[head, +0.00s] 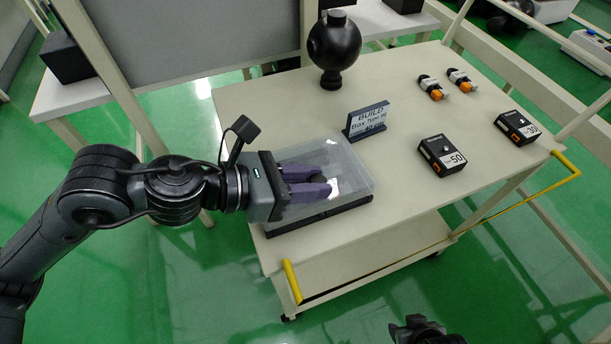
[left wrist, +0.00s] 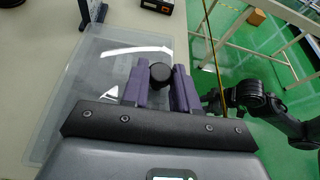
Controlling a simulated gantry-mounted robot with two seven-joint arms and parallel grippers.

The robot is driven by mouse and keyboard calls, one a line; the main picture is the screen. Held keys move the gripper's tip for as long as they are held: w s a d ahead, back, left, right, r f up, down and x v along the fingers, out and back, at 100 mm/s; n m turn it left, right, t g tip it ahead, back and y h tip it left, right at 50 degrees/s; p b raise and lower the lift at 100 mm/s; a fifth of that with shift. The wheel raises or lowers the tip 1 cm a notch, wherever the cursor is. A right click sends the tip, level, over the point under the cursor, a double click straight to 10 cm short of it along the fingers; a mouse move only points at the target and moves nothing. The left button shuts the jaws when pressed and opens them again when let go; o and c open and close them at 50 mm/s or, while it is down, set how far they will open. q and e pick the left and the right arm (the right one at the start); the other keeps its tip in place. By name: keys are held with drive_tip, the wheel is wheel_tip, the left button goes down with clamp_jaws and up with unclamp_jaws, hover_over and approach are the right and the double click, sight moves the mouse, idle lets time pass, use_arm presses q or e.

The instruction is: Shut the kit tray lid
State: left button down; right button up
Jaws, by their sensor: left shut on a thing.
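The kit tray (head: 318,216) is a flat black tray at the near left of the table. Its clear lid (head: 345,160) lies over it, roughly flat; I cannot tell whether its edges touch the tray all round. In the left wrist view the lid (left wrist: 75,95) spreads under and left of the fingers. My left gripper (head: 322,181) reaches over the lid from the left, its purple fingers shut on a round black knob (left wrist: 160,73). My right gripper (head: 415,328) is at the bottom edge of the head view, away from the tray; its jaws are unclear.
A sign (head: 367,120) stands just behind the tray. A black round object (head: 334,45) stands at the back. Two black boxes (head: 442,155) (head: 516,126) and two small orange-tipped parts (head: 432,87) (head: 462,79) lie on the right. The table's front right is clear.

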use_arm(q)
drive_tip(key=shift+s+d+f+m+b, duration=0.15)
drive_tip(key=shift+s+f+m+b, duration=0.2)
drive_tip(key=shift+f+b, duration=0.25)
drive_tip(key=c, duration=0.9)
unclamp_jaws()
drive_tip(key=shift+s+a+r+p, duration=0.1)
drive_tip(key=shift+a+r+p, duration=0.2)
drive_tip(key=shift+a, duration=0.15)
drive_tip(key=p+v, duration=0.2)
drive_tip(key=v, duration=0.5)
drive_tip(key=shift+s+a+r, duration=0.1)
drive_tip(key=shift+s+a, duration=0.15)
drive_tip(key=shift+v, duration=1)
